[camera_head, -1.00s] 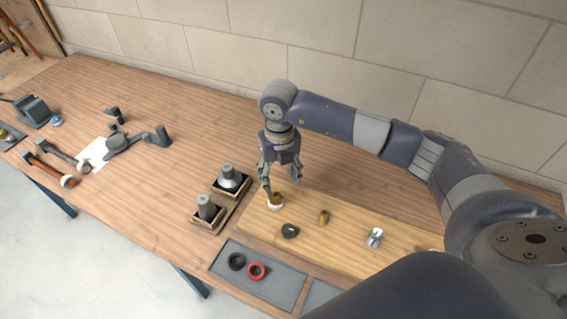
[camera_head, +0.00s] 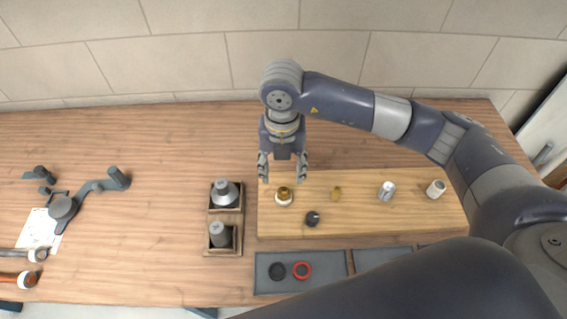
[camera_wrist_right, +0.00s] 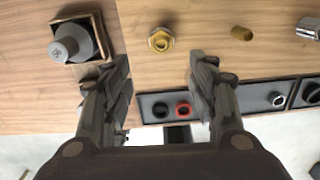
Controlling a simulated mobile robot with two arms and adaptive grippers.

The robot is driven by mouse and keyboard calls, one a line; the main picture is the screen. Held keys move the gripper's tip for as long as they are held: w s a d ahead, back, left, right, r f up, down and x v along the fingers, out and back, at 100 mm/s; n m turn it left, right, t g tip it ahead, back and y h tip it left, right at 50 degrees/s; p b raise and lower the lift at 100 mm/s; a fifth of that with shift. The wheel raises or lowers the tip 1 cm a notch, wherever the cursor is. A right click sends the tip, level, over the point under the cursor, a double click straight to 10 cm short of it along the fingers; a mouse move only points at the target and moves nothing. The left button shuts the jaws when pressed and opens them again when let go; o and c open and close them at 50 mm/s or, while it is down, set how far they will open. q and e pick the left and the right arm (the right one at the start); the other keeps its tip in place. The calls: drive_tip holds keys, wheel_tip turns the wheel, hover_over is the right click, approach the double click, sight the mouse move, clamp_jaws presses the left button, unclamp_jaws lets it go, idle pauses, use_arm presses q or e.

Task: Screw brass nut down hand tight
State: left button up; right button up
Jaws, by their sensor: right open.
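The brass nut (camera_head: 285,191) sits on a white fitting (camera_head: 283,201) at the left end of the light wooden board. In the right wrist view the brass nut (camera_wrist_right: 161,39) shows as a hexagonal ring with an open bore, beyond the fingertips and between their lines. My right gripper (camera_head: 283,174) is open and empty, pointing down just behind the nut in the head view. Its spread fingers also show in the right wrist view (camera_wrist_right: 160,72). I see no contact with the nut. How far the nut is screwed down cannot be told. My left gripper is not in view.
A small brass piece (camera_head: 336,193), a black ring-like part (camera_head: 312,218), a metal fitting (camera_head: 387,191) and a white cylinder (camera_head: 436,189) stand on the board (camera_head: 350,222). Grey cones (camera_head: 224,194) in wooden holders are left. A grey tray (camera_head: 330,267) holds black and red rings.

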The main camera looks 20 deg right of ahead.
drive_tip(key=p, duration=0.2)
hover_over(281, 193)
drive_tip(key=f, duration=0.2)
drive_tip(key=d+f, duration=0.1)
drive_tip(key=f, duration=0.1)
drive_tip(key=shift+s, duration=0.3)
drive_tip(key=f, duration=0.3)
drive_tip(key=f+p, duration=0.1)
drive_tip(key=f, duration=0.1)
drive_tip(key=shift+w+a, duration=0.1)
drive_tip(key=shift+a, duration=0.15)
drive_tip(key=shift+f, duration=0.6)
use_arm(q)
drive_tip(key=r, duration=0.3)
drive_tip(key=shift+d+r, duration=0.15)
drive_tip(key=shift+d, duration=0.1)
